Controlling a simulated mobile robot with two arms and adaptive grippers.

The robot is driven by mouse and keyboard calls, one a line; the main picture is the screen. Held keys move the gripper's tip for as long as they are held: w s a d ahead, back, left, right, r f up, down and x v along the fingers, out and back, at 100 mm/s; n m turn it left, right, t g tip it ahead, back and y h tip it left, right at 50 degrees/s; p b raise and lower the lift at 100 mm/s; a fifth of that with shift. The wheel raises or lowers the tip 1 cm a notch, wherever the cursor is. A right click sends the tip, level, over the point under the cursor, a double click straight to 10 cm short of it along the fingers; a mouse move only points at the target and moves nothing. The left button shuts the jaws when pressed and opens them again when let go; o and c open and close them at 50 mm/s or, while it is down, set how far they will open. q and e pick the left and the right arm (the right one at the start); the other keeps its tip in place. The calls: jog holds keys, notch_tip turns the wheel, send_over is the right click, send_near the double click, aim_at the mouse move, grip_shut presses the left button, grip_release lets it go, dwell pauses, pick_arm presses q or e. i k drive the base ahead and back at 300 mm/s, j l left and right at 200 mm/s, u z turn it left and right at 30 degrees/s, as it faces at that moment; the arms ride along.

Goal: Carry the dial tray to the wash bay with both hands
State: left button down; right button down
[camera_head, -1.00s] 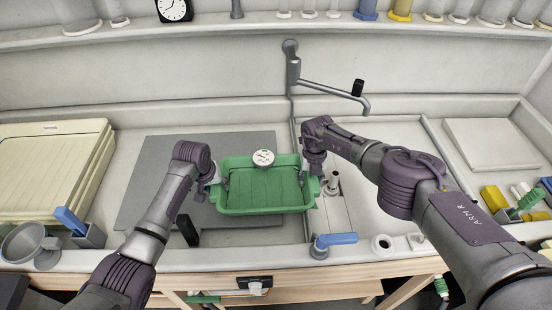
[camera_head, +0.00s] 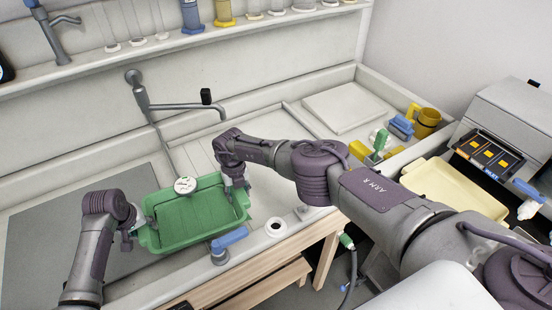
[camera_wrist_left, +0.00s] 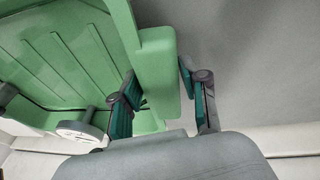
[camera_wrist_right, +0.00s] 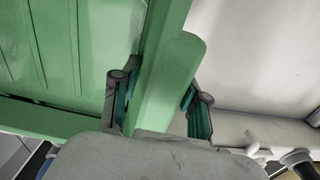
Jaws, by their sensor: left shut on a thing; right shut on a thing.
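The green dial tray (camera_head: 195,218) has a round white dial (camera_head: 185,185) on its far rim; the dial also shows in the left wrist view (camera_wrist_left: 79,131). My left gripper (camera_head: 138,230) is shut on the tray's left end, its fingers either side of the end lip (camera_wrist_left: 158,60). My right gripper (camera_head: 238,188) is shut on the right end lip (camera_wrist_right: 165,85). The tray looks about level and empty over the bench sink; its height above the surface is hard to tell. The grey wall tap (camera_head: 180,106) stands behind it.
A blue-handled valve (camera_head: 230,238) is close in front of the tray. A white ring (camera_head: 275,227) sits on the front ledge. A grey mat (camera_head: 40,235) lies left. A pale flat panel (camera_head: 342,106) and a yellow jug (camera_head: 427,122) are further right, with a cream tray (camera_head: 455,188).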

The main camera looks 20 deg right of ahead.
aim_at(284, 185)
jog(key=l, duration=0.55)
jog(key=i+l, duration=0.15)
jog(key=l, duration=0.4)
jog(key=l+u, duration=0.2)
jog(key=l, duration=0.7)
